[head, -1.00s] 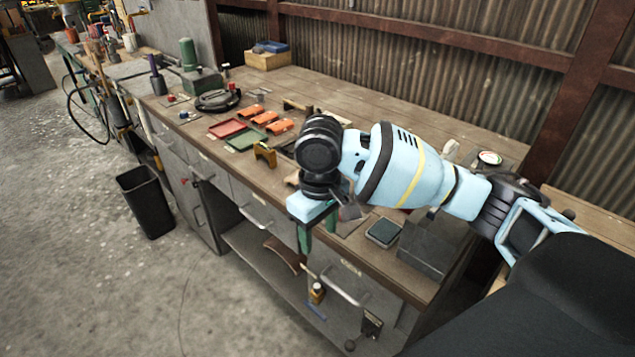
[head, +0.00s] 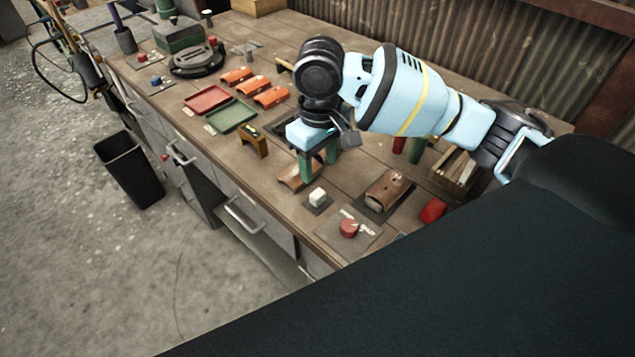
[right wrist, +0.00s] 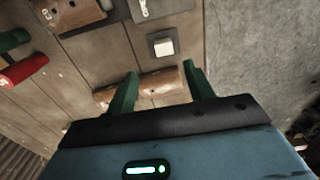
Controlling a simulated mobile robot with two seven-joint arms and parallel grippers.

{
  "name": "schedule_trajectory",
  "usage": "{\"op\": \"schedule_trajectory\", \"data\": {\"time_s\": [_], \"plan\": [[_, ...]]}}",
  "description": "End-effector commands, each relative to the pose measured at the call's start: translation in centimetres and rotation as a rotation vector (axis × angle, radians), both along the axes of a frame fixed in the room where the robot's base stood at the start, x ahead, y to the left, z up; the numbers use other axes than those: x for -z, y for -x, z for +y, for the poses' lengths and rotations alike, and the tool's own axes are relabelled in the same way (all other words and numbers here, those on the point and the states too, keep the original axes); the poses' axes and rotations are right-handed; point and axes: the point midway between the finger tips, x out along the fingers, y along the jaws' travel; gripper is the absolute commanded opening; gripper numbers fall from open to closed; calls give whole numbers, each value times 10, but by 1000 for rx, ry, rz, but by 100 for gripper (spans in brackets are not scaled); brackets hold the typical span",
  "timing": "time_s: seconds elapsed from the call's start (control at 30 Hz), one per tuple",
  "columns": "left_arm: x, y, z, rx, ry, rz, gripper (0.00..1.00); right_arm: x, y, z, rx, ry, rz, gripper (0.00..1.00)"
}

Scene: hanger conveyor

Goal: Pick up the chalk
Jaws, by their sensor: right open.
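A small white block (head: 317,196), the only chalk-like thing I see, sits on a dark square pad on the workbench (head: 262,185). The white block also shows in the right wrist view (right wrist: 163,46), beyond my fingertips. My right gripper (head: 318,169) is open and empty, its green fingers pointing down over the bench, behind the block in the head view. A brown curved piece (head: 292,180) lies under the fingers; it shows between and beside them in the right wrist view (right wrist: 150,86). My left gripper is not in view.
A yellow-brown bracket (head: 254,141) and red (head: 208,100) and green (head: 232,116) trays are left. A black bin (head: 130,170) stands on the floor.

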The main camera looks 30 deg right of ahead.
Motion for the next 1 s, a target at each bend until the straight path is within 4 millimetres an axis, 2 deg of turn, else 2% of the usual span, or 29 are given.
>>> {"op": "schedule_trajectory", "data": {"time_s": [0.17, 0.4, 0.6, 0.9, 1.0], "plan": [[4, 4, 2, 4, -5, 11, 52, 3, 0, 0, -1, 1, 2, 53], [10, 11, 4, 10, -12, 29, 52, 26, 1, 0, 0, 1, 4, 53], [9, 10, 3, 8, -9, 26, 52, 30, 1, 1, 0, 0, 1, 53], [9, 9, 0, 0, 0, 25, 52, 70, 4, 4, 1, 1, 4, 53], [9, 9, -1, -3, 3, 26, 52, 77, 3, 4, 1, 1, 1, 53]]}}
